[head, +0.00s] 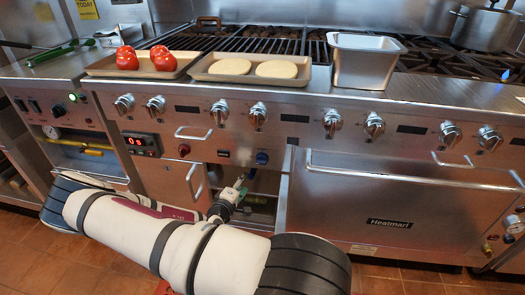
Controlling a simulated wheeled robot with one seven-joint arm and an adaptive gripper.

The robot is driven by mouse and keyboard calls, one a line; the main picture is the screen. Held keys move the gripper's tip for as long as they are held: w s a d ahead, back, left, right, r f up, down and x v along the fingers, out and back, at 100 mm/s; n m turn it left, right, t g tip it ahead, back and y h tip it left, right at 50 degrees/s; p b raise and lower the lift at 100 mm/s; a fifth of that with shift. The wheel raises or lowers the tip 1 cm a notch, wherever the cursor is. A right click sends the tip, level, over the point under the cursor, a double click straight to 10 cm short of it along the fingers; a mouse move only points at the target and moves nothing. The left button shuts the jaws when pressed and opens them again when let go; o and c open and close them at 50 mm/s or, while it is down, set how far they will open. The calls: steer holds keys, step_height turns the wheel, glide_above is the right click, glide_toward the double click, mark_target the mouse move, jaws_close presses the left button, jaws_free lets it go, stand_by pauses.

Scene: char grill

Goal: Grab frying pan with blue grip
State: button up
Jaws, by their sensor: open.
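No frying pan with a blue grip can be made out for certain. A small bright blue piece (507,75) shows on the burner grates at the far right edge; I cannot tell whether it is the pan's grip. My gripper (241,183) is open, low in front of the range at an open compartment below the control panel. It is far to the left of the blue piece and below it. What lies inside the compartment is mostly hidden by my gripper and arm.
On the range's front ledge stand a tray (103,71) with tomatoes, a tray (208,77) with two pale round patties, and a deep steel container (366,74). A steel pot (484,28) stands at back right. Knobs and the oven handle (410,172) stick out in front.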

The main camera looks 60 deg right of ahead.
mark_target(253, 170)
steer(key=b+x, duration=0.2)
steer(key=x, duration=0.8)
steer(key=shift+s+d+f, duration=0.1)
steer(key=shift+d+f, duration=0.05)
steer(key=shift+d, duration=0.25)
jaws_close()
